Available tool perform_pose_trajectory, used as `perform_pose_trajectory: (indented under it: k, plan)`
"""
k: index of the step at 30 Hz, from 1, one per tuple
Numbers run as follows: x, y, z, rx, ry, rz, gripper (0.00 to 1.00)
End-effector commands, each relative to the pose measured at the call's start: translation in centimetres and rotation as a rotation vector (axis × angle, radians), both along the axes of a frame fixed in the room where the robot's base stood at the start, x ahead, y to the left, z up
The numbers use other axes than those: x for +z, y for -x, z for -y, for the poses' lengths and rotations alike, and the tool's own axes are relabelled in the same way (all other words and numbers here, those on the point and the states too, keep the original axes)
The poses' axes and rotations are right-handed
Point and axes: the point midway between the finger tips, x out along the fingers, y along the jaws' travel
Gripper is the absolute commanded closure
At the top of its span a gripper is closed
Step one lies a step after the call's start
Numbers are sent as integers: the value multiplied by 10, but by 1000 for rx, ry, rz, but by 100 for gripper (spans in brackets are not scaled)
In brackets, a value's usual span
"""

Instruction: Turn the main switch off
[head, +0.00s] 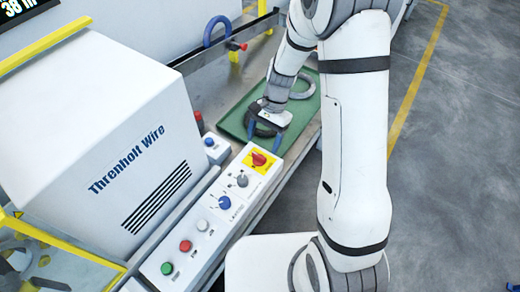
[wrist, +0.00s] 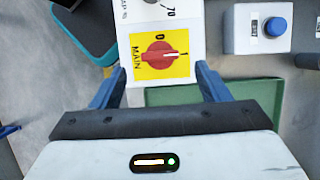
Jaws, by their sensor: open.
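The main switch is a red rotary knob on a yellow plate (head: 258,159) at the far end of the white control panel. In the wrist view the red knob (wrist: 158,55) shows marks "0" and "I" and the word MAIN. Its white pointer line points towards the "I". My gripper (head: 264,138) is open and empty, just beyond the panel's far end. In the wrist view its blue fingers (wrist: 159,86) stand apart, one on each side of the yellow plate's lower edge. The knob lies ahead of the fingertips, not between them. The height gap is unclear.
The panel also carries a grey dial (head: 242,181), a blue knob (head: 224,202), and white, red and green buttons (head: 167,268). A box with a blue button (head: 210,143) stands left of my gripper. A green tray (head: 236,124) lies beneath my wrist.

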Motion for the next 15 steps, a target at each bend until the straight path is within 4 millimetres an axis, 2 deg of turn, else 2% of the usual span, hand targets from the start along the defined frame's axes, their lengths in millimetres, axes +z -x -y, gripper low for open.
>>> perform_pose_trajectory:
  k: [6,10,15]
  plan:
    - [-32,12,-8,2,2,-4,31]
    - [-43,15,-10,2,1,-2,31]
    - [-48,16,-11,1,1,0,31]
